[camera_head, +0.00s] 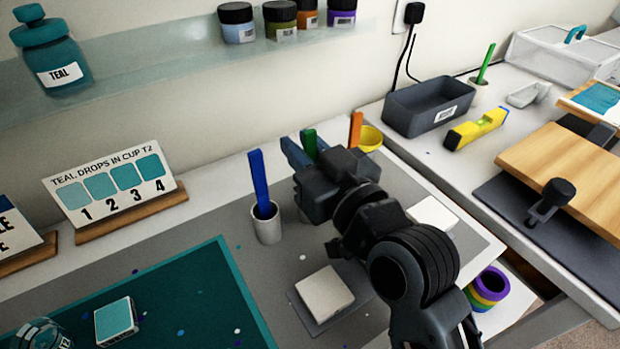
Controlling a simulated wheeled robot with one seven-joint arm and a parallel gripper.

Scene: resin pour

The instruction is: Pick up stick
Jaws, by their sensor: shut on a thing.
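A green stick (309,143) shows its upper part between the fingers of my gripper (309,154). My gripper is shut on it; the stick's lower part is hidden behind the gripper. A blue stick (260,182) stands slightly tilted in a white cup (266,226) just left of my gripper. An orange stick (355,130) stands behind my gripper, beside or in a yellow cup (369,138); which one I cannot tell. Another green stick (487,62) stands in a small pale cup (478,91) at the back right.
A dark bin (428,106) and a yellow level (476,129) lie on the right counter, near a wooden board (570,165). A white square block (325,294) lies in front of my arm. A teal drops sign (113,188) stands left. A glass shelf (190,52) runs above.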

